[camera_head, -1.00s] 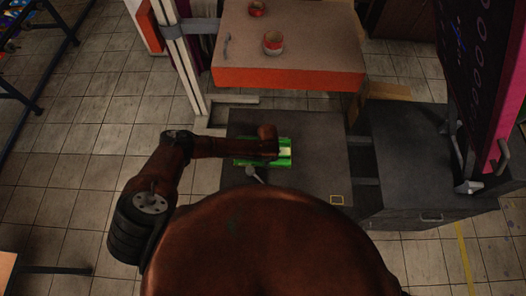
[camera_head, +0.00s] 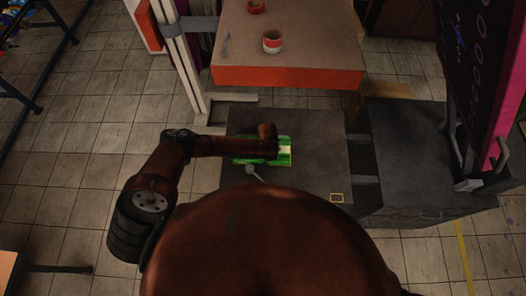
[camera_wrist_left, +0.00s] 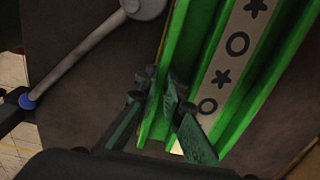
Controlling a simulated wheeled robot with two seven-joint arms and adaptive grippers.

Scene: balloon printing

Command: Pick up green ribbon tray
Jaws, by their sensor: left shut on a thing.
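The green ribbon tray (camera_head: 284,158) lies on the dark grey table in the head view, partly hidden under my left arm. In the left wrist view the tray (camera_wrist_left: 188,60) is a long green channel with a pale ribbon (camera_wrist_left: 236,45) marked with dark stars and rings. My left gripper (camera_wrist_left: 163,105) is shut on a green wall of the tray near its close end. In the head view the left gripper's fingers are hidden by the arm. My right gripper is not in view.
The tray rests on a dark grey table (camera_head: 320,150). A grey lever with a ball end (camera_wrist_left: 85,50) stands close to the gripper. Behind is a red-edged platform (camera_head: 288,77) with red and white rolls (camera_head: 272,42). A grey cabinet (camera_head: 415,160) stands right.

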